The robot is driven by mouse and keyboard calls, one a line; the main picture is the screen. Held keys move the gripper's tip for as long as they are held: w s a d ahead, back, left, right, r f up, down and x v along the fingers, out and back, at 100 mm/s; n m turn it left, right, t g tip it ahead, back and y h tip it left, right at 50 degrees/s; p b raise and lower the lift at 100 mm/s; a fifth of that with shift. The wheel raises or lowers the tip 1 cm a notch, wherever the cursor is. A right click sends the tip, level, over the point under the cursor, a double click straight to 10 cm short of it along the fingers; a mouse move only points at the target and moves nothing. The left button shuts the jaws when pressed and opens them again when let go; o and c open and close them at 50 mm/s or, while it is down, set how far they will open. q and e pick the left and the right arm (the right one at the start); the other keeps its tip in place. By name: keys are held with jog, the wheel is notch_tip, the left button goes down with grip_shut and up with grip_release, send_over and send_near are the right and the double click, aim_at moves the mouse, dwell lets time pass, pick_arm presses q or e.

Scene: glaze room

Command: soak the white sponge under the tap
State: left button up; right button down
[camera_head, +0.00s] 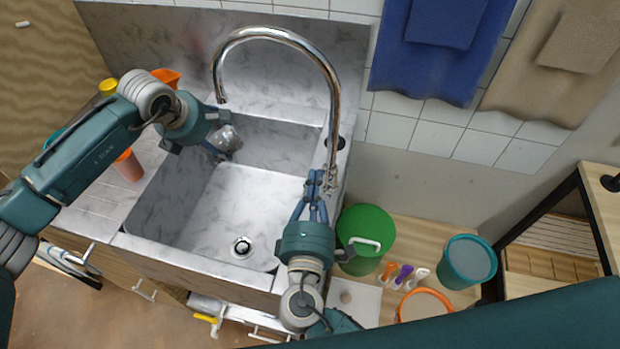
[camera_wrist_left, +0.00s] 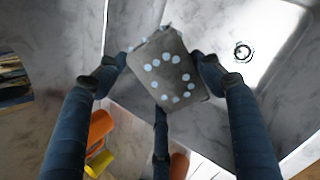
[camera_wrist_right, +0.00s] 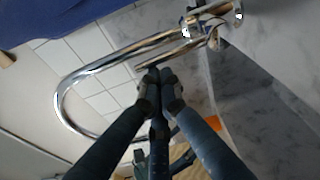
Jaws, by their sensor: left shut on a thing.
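The sponge shows as a greyish-white block (camera_head: 230,140), held by my left gripper (camera_head: 216,143) over the back left of the sink basin. In the left wrist view the sponge (camera_wrist_left: 168,72) looks grey, with a ring of pale dots, and is clamped between the fingers. The chrome tap (camera_head: 333,100) arches over the sink; its spout end is near the sponge in the picture, but I cannot tell whether it is straight above. No water stream shows. My right gripper (camera_head: 321,178) is at the tap's base, fingertips together; whether they touch the tap is unclear. The tap (camera_wrist_right: 75,85) also crosses the right wrist view.
The sink (camera_head: 230,205) is empty apart from its drain. Orange and yellow containers (camera_head: 108,87) stand left of it. A green bucket (camera_head: 366,228), a teal bucket (camera_head: 468,262) and small brushes stand at the right. Blue towels (camera_head: 440,60) hang on the wall.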

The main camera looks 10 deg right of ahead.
pick_arm(q)
jog(key=shift+d, duration=0.2)
pick_arm(e)
jog(key=w+a, duration=0.3)
jog(key=a, duration=0.1)
pick_arm(q)
jog(key=shift+s+r, duration=0.1)
jog(key=shift+s, duration=0.05)
pick_arm(e)
jog(key=v, duration=1)
jog(key=shift+s+d, duration=0.3)
jog(key=shift+s, duration=0.05)
jog(key=shift+f, duration=0.1)
